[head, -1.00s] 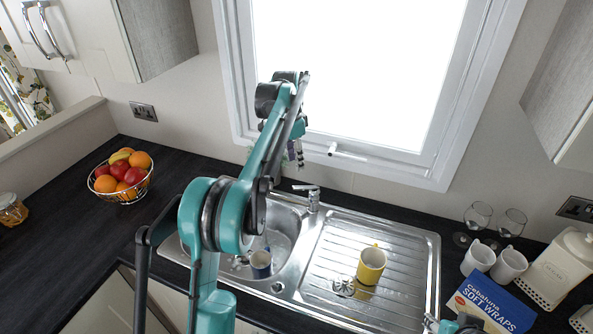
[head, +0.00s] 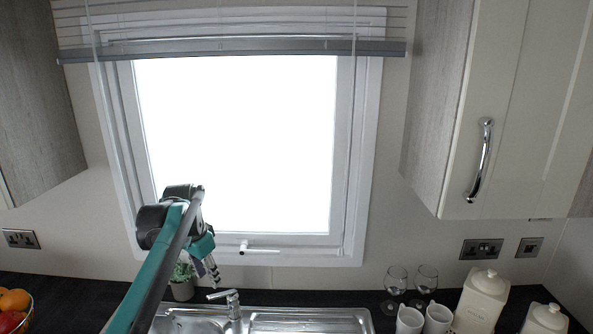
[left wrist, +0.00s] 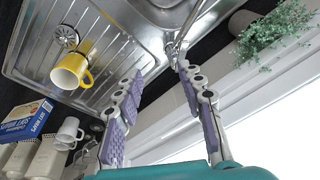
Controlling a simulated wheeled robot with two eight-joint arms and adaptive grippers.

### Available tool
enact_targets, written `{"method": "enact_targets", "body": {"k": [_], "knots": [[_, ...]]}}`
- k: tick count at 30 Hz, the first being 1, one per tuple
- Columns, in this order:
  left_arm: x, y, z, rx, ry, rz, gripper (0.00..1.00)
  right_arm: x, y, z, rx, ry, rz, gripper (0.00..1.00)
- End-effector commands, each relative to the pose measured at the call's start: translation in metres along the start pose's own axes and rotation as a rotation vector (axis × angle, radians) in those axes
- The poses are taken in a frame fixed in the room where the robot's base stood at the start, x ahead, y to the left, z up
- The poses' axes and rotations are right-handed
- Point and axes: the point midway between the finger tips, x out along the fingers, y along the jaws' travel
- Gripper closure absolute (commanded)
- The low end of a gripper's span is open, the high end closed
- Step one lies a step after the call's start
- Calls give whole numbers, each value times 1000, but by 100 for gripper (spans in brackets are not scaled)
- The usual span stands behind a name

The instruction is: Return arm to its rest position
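My left arm comes up from the lower left in the head view. Its gripper (head: 208,268) hangs in front of the window's lower left part, above the back of the sink. In the left wrist view its two purple-padded fingers (left wrist: 157,82) are spread apart with nothing between them. The sink (head: 290,322) shows only at the bottom edge of the head view. My right gripper is in neither current view.
A yellow mug (left wrist: 72,70) is on the drainer. A potted plant (head: 182,282) stands behind the sink. White mugs (head: 438,318), wine glasses (head: 426,280) and a canister (head: 483,298) are at right. The fruit basket (head: 14,312) is at far left. The window (head: 350,170) is behind the gripper.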

Motion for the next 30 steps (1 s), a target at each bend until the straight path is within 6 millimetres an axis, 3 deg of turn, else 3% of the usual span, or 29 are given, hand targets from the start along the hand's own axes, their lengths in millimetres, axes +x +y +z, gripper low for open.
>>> {"method": "enact_targets", "body": {"k": [1,8,18,24,30], "knots": [[1,19,15,-33,21,-19,61,7,0,5,0,0,0,60],[10,91,78,-210,136,-94,61,23,0,16,0,0,0,60],[80,184,184,-449,326,-143,61,43,0,31,0,0,0,60],[112,207,215,-523,390,-145,61,48,0,34,0,0,0,60],[116,211,219,-537,403,-144,61,48,0,34,0,0,0,60]]}}
